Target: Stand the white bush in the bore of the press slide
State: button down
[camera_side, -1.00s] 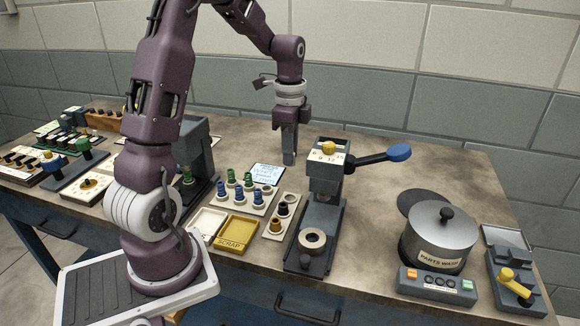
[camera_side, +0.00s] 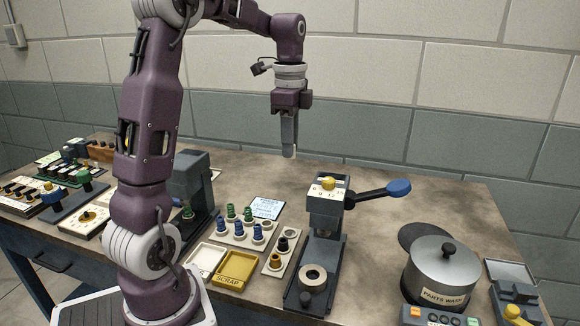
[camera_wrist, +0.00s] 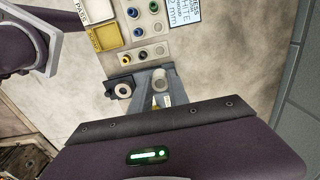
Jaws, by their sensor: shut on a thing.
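My gripper (camera_side: 289,152) is above the bench, up and left of the press head, with its fingers together. In the wrist view a small pale thing, which looks like the white bush (camera_wrist: 158,75), shows between the fingertips. It is small there, and its lower end is unclear. The press slide (camera_side: 300,298) lies at the front of the press, with a pale ring (camera_side: 313,274) around its dark bore. The ring also shows in the wrist view, left of the fingers. The bush is apart from the slide.
The press head carries a dial with a yellow knob (camera_side: 327,183), and a blue-ended lever (camera_side: 398,187) juts right. Left are a small bush rack (camera_side: 271,267), a rack of blue and green pieces, and the yellow scrap tray (camera_side: 237,268). A parts-wash pot (camera_side: 440,275) stands right.

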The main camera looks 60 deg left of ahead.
jog(key=s+d+r, duration=0.1)
jog(key=s+d, duration=0.1)
jog(key=d, duration=0.7)
jog(key=s+d, duration=0.2)
jog(key=d, duration=0.7)
jog(key=shift+s+f, duration=0.1)
jog(key=shift+f, duration=9.15)
jog(key=shift+f, duration=0.75)
jog(key=c, duration=1.2)
grip_release()
jog(key=shift+o, duration=0.4)
jog(key=o, duration=0.3)
jog(key=shift+o, duration=0.3)
